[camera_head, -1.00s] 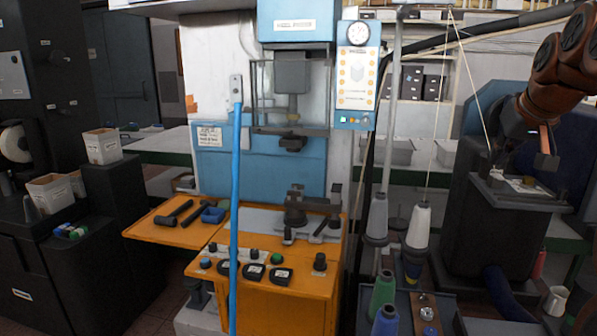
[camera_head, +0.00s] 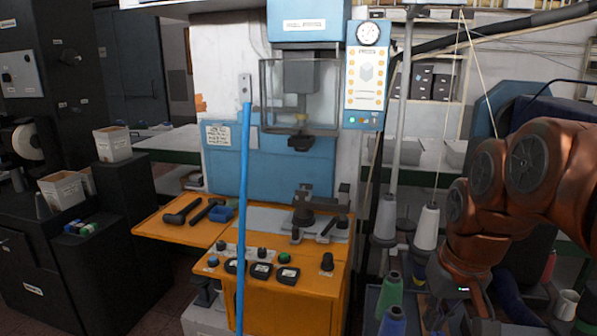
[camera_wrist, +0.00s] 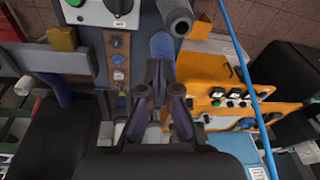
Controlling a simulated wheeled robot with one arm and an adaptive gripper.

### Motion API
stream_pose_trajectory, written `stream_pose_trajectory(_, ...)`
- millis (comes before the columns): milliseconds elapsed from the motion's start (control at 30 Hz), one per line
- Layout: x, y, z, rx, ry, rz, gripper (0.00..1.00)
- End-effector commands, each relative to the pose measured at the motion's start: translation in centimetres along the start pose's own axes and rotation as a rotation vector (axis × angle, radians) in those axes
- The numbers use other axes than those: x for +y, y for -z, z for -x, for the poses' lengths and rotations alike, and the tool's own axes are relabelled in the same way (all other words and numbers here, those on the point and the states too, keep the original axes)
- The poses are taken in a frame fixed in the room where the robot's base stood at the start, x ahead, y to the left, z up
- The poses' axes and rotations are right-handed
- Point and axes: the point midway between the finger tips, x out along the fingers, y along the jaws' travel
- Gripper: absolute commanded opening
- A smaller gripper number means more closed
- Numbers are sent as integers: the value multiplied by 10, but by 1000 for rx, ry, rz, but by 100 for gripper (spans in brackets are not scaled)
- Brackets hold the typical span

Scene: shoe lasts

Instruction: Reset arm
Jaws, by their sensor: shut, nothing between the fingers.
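My gripper (camera_wrist: 161,85) shows in the wrist view with its dark fingers together and nothing between them. It points over a narrow panel (camera_wrist: 122,75) with knobs and a blue cone-shaped spool (camera_wrist: 163,45). In the head view my copper-coloured arm fills the right side and bends down toward the lower edge. The gripper itself cannot be made out clearly there.
An orange machine console (camera_head: 285,295) with buttons stands in the middle, behind a tall blue pole (camera_head: 243,200). Thread cones (camera_head: 426,228) stand between the console and my arm. Dark cabinets (camera_head: 125,225) with white boxes are at left.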

Motion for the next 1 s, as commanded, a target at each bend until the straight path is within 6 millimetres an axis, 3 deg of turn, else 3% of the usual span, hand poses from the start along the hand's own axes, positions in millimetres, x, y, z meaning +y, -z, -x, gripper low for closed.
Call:
stream_pose_trajectory(33, -5, -17, -9, -28, -2, 6, 0)
stream_pose_trajectory(400, -20, -134, -68, -218, -36, 32, 0)
stream_pose_trajectory(600, -21, -184, -88, -289, -54, 38, 0)
stream_pose_trajectory(767, -20, -202, -96, -317, -61, 38, 0)
stream_pose_trajectory(1000, -19, -204, -96, -319, -62, 38, 0)
